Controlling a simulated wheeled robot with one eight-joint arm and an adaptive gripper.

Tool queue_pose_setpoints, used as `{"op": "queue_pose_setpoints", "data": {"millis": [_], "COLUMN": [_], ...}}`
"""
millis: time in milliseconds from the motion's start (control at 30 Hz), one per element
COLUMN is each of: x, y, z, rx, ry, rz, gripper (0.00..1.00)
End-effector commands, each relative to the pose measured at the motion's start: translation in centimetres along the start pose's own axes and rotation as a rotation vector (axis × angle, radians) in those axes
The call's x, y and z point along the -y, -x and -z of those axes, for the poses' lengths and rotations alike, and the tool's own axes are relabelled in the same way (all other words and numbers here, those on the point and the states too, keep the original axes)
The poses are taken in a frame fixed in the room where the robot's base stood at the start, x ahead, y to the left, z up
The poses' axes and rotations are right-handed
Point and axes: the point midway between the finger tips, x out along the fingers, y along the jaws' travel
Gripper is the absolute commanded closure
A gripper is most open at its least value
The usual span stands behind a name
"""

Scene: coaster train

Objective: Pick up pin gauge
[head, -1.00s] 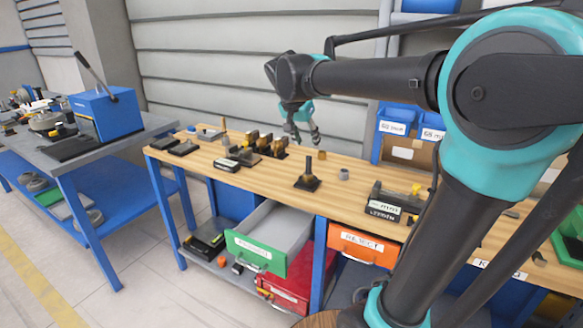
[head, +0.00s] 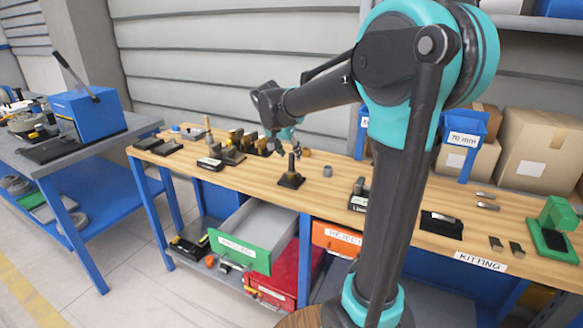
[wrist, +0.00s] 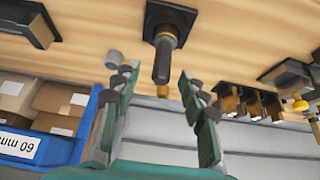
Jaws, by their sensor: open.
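A dark upright pin on a square black base, which looks like the pin gauge (head: 291,179), stands on the wooden workbench (head: 345,190). In the wrist view the pin gauge (wrist: 163,60) shows at the top middle, its dark pin pointing down the picture between the two finger ends. My gripper (head: 286,144) hangs just above and behind the pin in the head view. In the wrist view my gripper (wrist: 161,80) is open, with nothing held between its fingers. I cannot tell whether the fingers touch the pin.
A small grey cylinder (head: 327,171) stands close right of the pin; it also shows in the wrist view (wrist: 113,59). Several dark fixtures with brass parts (head: 236,146) stand to the left. Blue bins (head: 466,132) and cardboard boxes line the back. A green-fronted drawer (head: 239,250) hangs open below.

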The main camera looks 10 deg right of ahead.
Motion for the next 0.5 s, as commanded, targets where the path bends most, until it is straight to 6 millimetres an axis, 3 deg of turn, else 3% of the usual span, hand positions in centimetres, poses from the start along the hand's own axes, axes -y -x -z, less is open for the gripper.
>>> {"op": "queue_pose_setpoints", "data": {"millis": [333, 500], "x": [0.3, 0.3], "y": [-4.2, -5.2], "z": [0.0, 0.0], "rx": [0.0, 0.0], "ry": [-0.002, 0.0], "rz": [-0.001, -0.001], "gripper": [0.57, 0.57]}}
